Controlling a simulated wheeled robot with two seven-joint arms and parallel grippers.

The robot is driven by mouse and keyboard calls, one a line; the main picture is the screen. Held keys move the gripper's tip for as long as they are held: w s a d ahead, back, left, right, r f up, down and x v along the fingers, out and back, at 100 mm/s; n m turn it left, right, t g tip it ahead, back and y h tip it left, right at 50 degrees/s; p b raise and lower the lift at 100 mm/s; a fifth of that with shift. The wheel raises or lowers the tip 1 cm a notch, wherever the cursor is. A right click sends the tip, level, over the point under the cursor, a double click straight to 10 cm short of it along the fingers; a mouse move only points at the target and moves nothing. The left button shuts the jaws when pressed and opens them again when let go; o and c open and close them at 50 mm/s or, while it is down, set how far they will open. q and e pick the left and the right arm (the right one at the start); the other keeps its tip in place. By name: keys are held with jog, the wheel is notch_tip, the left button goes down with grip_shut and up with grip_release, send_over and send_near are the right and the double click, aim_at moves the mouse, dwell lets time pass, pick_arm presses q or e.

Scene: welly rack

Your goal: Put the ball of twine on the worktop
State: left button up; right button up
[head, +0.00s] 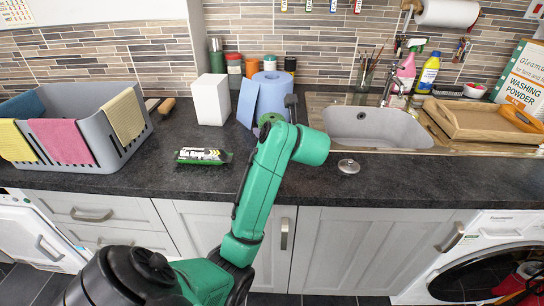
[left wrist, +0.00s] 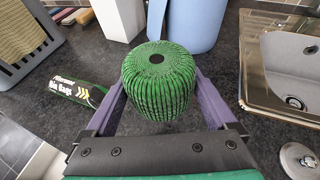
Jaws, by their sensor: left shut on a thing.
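The ball of twine (left wrist: 158,82) is green and ribbed, with a dark hole in its top. My left gripper (left wrist: 160,100) is shut on it, one purple-grey finger on each side. In the head view, the ball (head: 270,118) is mostly hidden by my left wrist, with only a bit of green showing. It is over the dark worktop (head: 300,180), left of the sink; I cannot tell whether it touches the surface. My right gripper is not in view.
A bin bags pack (head: 204,156) lies to the left. A white box (head: 210,99) and a blue roll (head: 272,92) stand behind. A grey basket (head: 105,140) is at far left. The sink (head: 372,125) and a plug (head: 348,166) are to the right.

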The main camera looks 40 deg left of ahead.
pick_arm(q)
notch_tip(320, 180, down, 9)
jog(key=shift+r, duration=0.15)
jog(key=shift+f, duration=0.3)
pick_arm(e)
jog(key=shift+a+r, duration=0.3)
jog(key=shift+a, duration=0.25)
pick_arm(q)
jog(key=shift+f, duration=0.1)
jog(key=o, duration=1.1)
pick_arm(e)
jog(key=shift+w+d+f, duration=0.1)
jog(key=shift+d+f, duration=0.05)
